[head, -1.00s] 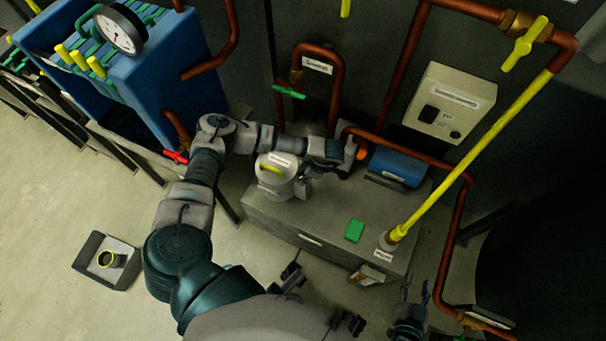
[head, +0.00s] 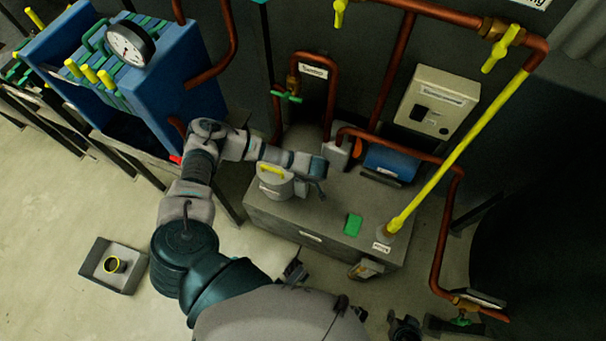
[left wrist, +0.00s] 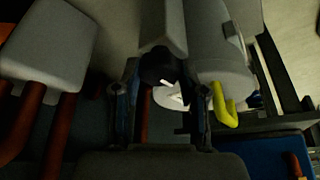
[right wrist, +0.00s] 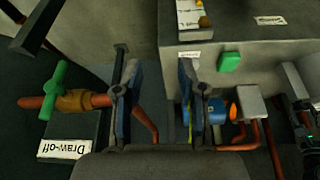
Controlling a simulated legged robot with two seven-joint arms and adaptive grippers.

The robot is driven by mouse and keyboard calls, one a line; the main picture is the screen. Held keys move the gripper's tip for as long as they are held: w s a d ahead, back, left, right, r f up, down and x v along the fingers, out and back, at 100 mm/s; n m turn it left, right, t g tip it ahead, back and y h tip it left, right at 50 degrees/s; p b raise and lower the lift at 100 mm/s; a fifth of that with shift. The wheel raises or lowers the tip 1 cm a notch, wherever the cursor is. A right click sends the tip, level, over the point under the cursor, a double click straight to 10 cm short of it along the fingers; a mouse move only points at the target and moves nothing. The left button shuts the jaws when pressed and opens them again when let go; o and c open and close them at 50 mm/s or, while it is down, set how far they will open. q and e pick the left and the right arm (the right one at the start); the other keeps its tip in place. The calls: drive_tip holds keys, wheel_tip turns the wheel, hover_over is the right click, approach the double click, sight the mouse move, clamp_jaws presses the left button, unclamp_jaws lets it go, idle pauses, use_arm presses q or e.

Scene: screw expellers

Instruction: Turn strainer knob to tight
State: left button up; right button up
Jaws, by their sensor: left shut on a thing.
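The strainer (head: 276,188) is a grey pot with a yellow handle on its lid, standing on the grey cabinet. Its yellow handle also shows in the left wrist view (left wrist: 222,108). A black knob (left wrist: 160,66) with a white mark sits at the pot's side, between the fingers of my left gripper (left wrist: 160,78), which is shut on it. A white plate with a dark arrow (left wrist: 172,97) shows just behind the knob. In the head view my left wrist hides the knob. My right gripper (right wrist: 157,75) is open and empty; part of it shows at the head view's bottom edge (head: 404,328).
The grey cabinet (head: 310,222) also bears a green block (head: 353,224), a blue motor (head: 388,162) and the foot of a yellow pipe (head: 440,165). Copper pipes (head: 447,232) run behind and right. A blue filter press (head: 165,70) stands left. A tray (head: 102,276) lies on open floor.

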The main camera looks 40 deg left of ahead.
use_arm(q)
drive_tip(key=shift+w+a+m+t, duration=0.15)
drive_tip(key=shift+m+t, duration=0.15)
drive_tip(key=shift+m, duration=0.3)
use_arm(e)
drive_tip(key=shift+s+d+g, duration=0.25)
drive_tip(key=shift+s+g, duration=0.25)
drive_tip(key=shift+s, duration=0.4)
use_arm(q)
drive_tip(key=o, duration=1.1)
drive_tip(key=shift+o, duration=0.2)
drive_tip(key=v, duration=1.1)
drive_tip(key=shift+r, duration=0.4)
